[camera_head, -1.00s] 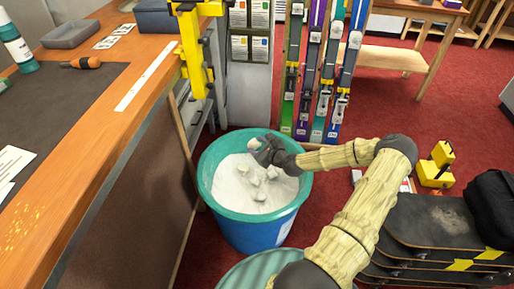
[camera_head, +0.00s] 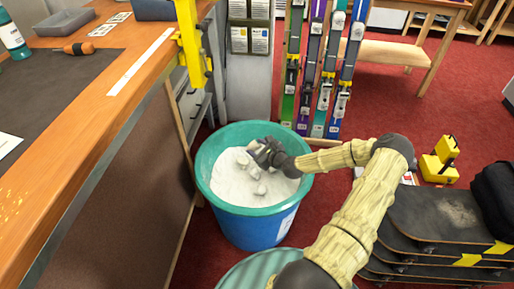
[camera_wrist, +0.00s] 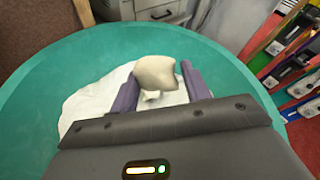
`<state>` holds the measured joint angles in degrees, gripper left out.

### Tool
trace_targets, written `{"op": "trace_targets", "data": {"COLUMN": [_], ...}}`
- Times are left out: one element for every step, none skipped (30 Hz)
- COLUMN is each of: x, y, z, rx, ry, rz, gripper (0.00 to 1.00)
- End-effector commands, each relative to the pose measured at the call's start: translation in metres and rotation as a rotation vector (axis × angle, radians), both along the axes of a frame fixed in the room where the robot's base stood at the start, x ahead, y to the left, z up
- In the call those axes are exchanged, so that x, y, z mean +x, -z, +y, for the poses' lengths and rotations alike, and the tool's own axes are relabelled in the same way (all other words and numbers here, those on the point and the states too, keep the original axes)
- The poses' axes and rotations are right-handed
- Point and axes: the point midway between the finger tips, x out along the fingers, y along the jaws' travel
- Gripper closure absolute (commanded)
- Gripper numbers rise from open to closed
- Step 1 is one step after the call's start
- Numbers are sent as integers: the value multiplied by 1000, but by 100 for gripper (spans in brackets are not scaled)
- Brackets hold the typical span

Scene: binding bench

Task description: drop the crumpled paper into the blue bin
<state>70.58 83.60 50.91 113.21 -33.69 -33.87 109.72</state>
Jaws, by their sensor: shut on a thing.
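The blue bin (camera_head: 252,228) stands on the red floor beside the bench, with a teal rim and a white lining. Several pale crumpled lumps lie inside it. In the head view my gripper (camera_head: 258,150) is over the bin's opening, within its rim. In the wrist view my gripper (camera_wrist: 158,84) is shut on an off-white crumpled paper (camera_wrist: 155,72), held between the two purple-grey fingers. The bin's teal rim (camera_wrist: 45,85) surrounds it there. In the head view the fingers and dark wrist partly hide the held paper.
A wooden bench (camera_head: 100,120) with a yellow clamp (camera_head: 190,45) is left of the bin. Upright skis (camera_head: 320,80) stand behind it. Stacked skateboards (camera_head: 440,225) and a yellow object (camera_head: 438,162) are at right. Another teal-rimmed bin (camera_head: 250,272) is in front.

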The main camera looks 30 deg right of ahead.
Motion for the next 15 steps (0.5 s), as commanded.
{"op": "trace_targets", "data": {"x": [0,0,0,0,0,0,0,0,0,0,0,0,0,0,0], "y": [0,0,0,0,0,0,0,0,0,0,0,0,0,0,-1], "z": [0,0,0,0,0,0,0,0,0,0,0,0,0,0,0], "rx": [0,0,0,0,0,0,0,0,0,0,0,0,0,0,0], "ry": [0,0,0,0,0,0,0,0,0,0,0,0,0,0,0], "rz": [0,0,0,0,0,0,0,0,0,0,0,0,0,0,0], "gripper": [74,74,51,45,39,32,28,28,28,28,28,28,28,28,28]}}
